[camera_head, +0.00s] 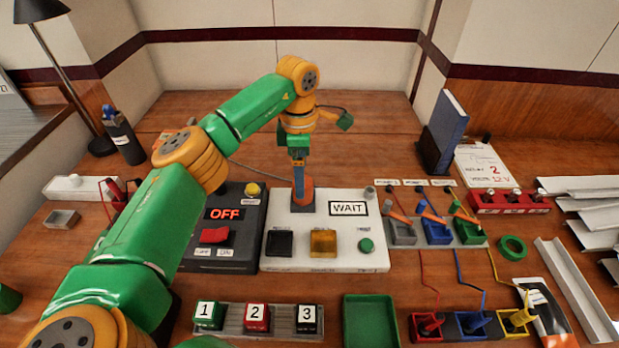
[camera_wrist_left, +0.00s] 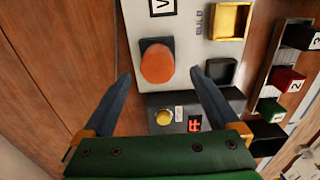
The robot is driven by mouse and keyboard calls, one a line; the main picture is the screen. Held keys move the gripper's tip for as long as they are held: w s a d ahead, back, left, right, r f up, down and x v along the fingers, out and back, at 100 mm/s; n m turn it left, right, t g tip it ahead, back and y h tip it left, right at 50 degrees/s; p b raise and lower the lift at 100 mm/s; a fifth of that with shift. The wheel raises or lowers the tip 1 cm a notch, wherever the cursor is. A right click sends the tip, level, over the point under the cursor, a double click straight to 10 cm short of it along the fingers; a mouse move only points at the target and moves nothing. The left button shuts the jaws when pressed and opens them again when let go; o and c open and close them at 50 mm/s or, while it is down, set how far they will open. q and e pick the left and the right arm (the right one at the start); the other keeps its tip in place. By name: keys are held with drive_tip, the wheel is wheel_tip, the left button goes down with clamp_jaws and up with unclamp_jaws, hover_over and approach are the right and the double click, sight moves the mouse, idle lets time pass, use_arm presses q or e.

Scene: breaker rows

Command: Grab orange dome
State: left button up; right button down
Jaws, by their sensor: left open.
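The orange dome (camera_head: 304,191) sits on a dark base at the back of the white panel (camera_head: 372,262), left of the WAIT label. In the left wrist view the orange dome (camera_wrist_left: 158,64) shows whole, its dark base beside it. My left gripper (camera_head: 298,172) points down over the dome, its blue fingers overlapping it in the head view. In the left wrist view the left gripper (camera_wrist_left: 160,77) is open, with one finger on each side of the dome and a gap around it. I cannot tell whether it touches. My right gripper is not in view.
A dark OFF box (camera_head: 250,220) with a yellow knob (camera_head: 252,189) stands left of the panel. Black (camera_head: 279,243) and amber (camera_head: 323,243) square buttons lie in front of the dome. Several coloured switches (camera_head: 437,228) stand to the right. The wood behind the panel is mostly clear.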

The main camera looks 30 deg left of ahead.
use_arm(q)
wheel_tip(320, 180, down, 4)
drive_tip(key=shift+d+f+p, duration=0.1)
drive_tip(key=shift+f+p, duration=0.05)
drive_tip(key=shift+p, duration=0.25)
drive_tip(key=shift+w+f, duration=0.25)
drive_tip(key=shift+f, duration=0.1)
drive_tip(key=shift+s+r, duration=0.1)
drive_tip(key=c, duration=1.4)
